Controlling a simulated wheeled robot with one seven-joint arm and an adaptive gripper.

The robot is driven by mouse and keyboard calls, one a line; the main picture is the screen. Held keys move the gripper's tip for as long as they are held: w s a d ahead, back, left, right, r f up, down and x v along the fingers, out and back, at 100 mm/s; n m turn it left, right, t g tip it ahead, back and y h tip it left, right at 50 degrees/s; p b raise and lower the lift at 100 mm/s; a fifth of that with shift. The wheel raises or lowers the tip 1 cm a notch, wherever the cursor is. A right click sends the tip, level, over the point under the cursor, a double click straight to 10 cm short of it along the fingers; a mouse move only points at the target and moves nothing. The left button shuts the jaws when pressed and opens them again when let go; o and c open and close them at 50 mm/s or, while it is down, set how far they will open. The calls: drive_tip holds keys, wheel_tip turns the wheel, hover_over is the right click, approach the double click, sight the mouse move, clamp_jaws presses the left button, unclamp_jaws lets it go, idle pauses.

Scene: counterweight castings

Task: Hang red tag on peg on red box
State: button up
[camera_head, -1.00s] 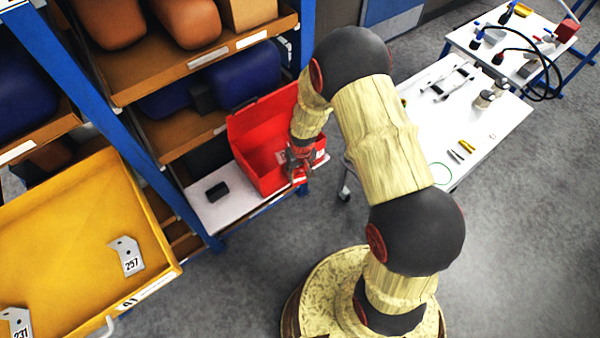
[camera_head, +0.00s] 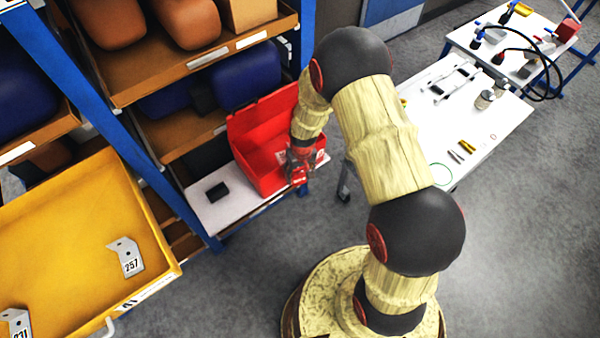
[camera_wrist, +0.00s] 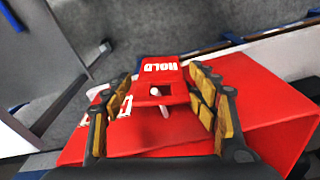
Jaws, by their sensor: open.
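The red tag (camera_wrist: 160,70), with white HOLD lettering, shows in the wrist view between the fingers of my gripper (camera_wrist: 161,88). The fingers are open, with a gap on each side of the tag. A pale peg (camera_wrist: 164,109) shows at the tag's hole, and the tag appears to hang on it. The red box (camera_wrist: 268,130) lies behind and below the tag. In the head view, the open red box (camera_head: 258,130) stands on a white shelf, and my gripper (camera_head: 298,172) is at its front right side. The peg is hidden there.
A small black block (camera_head: 217,191) lies on the white shelf (camera_head: 225,208) left of the box. A blue rack post (camera_head: 306,40) stands close behind my wrist. A yellow tray (camera_head: 75,235) with numbered plates is at left. A white table (camera_head: 470,110) with tools stands at right.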

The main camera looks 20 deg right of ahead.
drive_tip(key=shift+w+r, duration=0.35)
drive_tip(key=shift+w, duration=0.2)
drive_tip(key=shift+w+r, duration=0.3)
drive_tip(key=shift+w, duration=0.2)
drive_tip(key=r, duration=0.3)
drive_tip(key=s+r, duration=0.1)
drive_tip(key=r, duration=0.2)
drive_tip(key=s+r, duration=0.1)
drive_tip(key=r, duration=0.2)
drive_tip(key=shift+s+r, duration=0.15)
drive_tip(key=shift+r, duration=0.15)
drive_tip(key=shift+s+r, duration=0.4)
drive_tip(key=shift+r, duration=0.2)
drive_tip(key=s+r+t+b, duration=0.4)
drive_tip(key=s+r+b, duration=0.9)
drive_tip(key=s+r, duration=0.6)
drive_tip(key=shift+s+d+m, duration=0.2)
drive_tip(key=shift+s+m, duration=0.1)
drive_tip(key=shift+s, duration=0.9)
